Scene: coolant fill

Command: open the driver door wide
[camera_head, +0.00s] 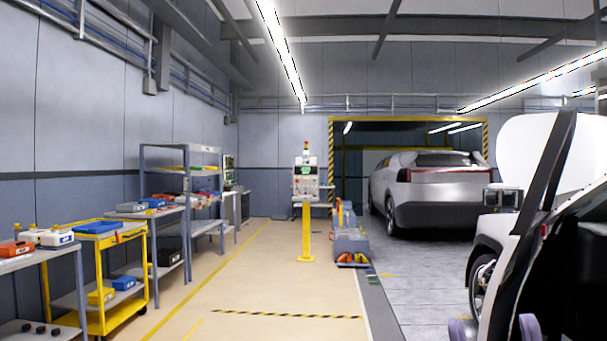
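A white car stands at the right edge, cut off by the frame. Its driver door (508,285) appears in the near right foreground, seen almost edge-on, with a slanting dark window frame (552,165) above it. The door looks at least partly open, as a dark inner side shows to its right; how far it is open I cannot tell. Two rounded purple-grey shapes at the bottom edge, one on each side of the door's edge, look like parts of my gripper (495,329). Most of it is below the frame, so its hold on the door is hidden.
A front wheel (483,282) and raised white panel (535,145) show beyond the door. A yellow cart (125,285) and shelves line the left. The middle floor is clear.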

